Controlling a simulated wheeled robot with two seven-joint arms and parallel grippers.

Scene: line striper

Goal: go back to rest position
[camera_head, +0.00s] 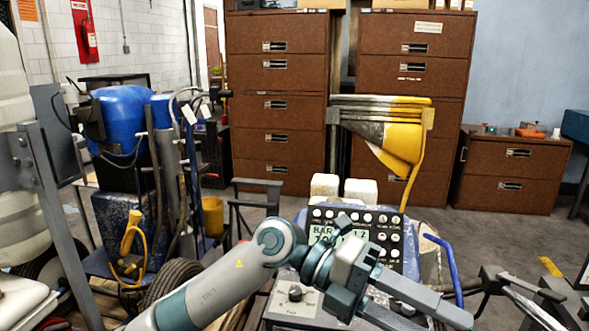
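My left arm comes in from the lower left, across the front of the line striper's control panel (385,238). My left gripper (432,315) is at the bottom centre-right, pointing down to the right. Its two fingers stand apart with a gap between them, and I see nothing held. The arm and gripper cover the lower part of the panel, including part of its display. My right gripper does not show.
A blue tank machine (122,120) and wheels (172,282) stand left. Brown cabinets (278,110) line the back. Dark metal parts (515,285) are lower right; floor beyond is clear.

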